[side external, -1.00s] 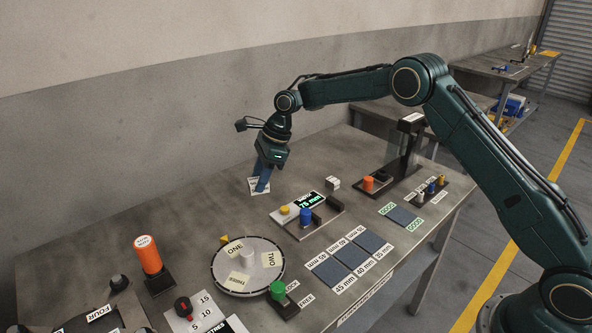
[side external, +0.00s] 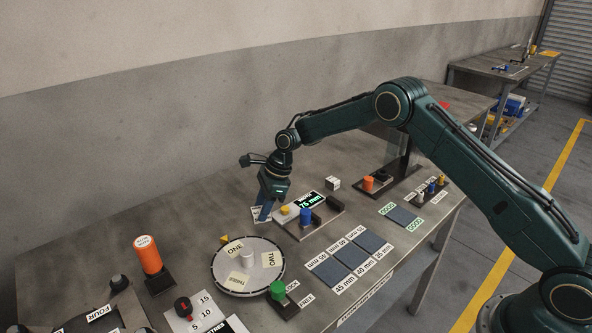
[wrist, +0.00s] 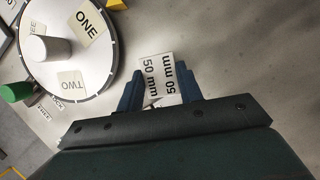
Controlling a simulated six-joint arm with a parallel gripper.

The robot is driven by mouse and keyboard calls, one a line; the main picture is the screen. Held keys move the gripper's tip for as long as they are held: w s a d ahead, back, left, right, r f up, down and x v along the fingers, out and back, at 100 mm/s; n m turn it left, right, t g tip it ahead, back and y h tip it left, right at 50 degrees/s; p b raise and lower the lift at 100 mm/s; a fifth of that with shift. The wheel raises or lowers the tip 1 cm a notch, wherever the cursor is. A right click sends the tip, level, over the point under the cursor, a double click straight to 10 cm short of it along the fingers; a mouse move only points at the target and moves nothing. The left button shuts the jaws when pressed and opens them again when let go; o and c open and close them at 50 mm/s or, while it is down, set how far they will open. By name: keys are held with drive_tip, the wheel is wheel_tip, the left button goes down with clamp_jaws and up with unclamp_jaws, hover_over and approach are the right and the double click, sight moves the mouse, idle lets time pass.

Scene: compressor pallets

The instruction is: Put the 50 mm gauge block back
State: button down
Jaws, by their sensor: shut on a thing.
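My gripper (side external: 266,208) is low over the table, behind the turntable and left of the display fixture in the side view. It is shut on the 50 mm gauge block (wrist: 160,72), a white-faced piece marked "50 mm" twice, between the blue fingers in the wrist view. In the side view its white face (side external: 256,214) shows at the fingertips. I cannot tell whether it touches the table. All three look empty.
The turntable (side external: 248,289) marked ONE and TWO is close by, also in the wrist view (wrist: 75,88). The fixture with the 75 mm display (side external: 310,200) bears yellow and blue knobs. An orange cylinder (side external: 148,254) stands at left. A separate dark pad (side external: 403,216) lies right.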

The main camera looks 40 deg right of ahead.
drive_tip(key=shift+w+f, duration=0.1)
drive_tip(key=shift+f, duration=0.95)
drive_tip(key=shift+f, duration=0.15)
drive_tip(key=c, duration=0.9)
unclamp_jaws()
drive_tip(key=v, duration=1.2)
drive_tip(key=shift+d, duration=0.1)
